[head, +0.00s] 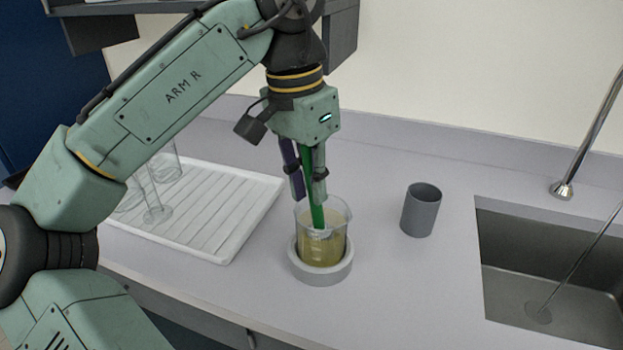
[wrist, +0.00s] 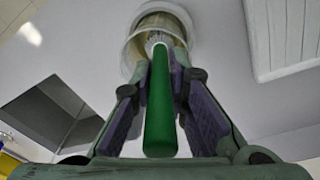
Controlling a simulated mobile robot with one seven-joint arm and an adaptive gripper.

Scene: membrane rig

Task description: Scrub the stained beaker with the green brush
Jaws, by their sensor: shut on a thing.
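The stained beaker (head: 335,246) is clear glass with a yellowish-brown tint and stands upright in a grey ring holder (head: 321,274) on the counter. My gripper (head: 311,193) is above the beaker, pointing down, shut on the green brush (head: 317,212). The brush hangs nearly upright, with its pale bristle end inside the beaker. In the wrist view the green handle (wrist: 160,110) lies between the fingers, and the bristles (wrist: 157,38) show within the beaker's mouth (wrist: 142,50). Whether the bristles touch the glass wall or bottom I cannot tell.
A grey cup (head: 421,212) stands to the right of the beaker. A sink (head: 500,290) with a metal faucet (head: 580,150) is at the far right. A white ribbed drying rack (head: 225,215) with clear glassware (head: 155,205) is at left. The counter around the ring is clear.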

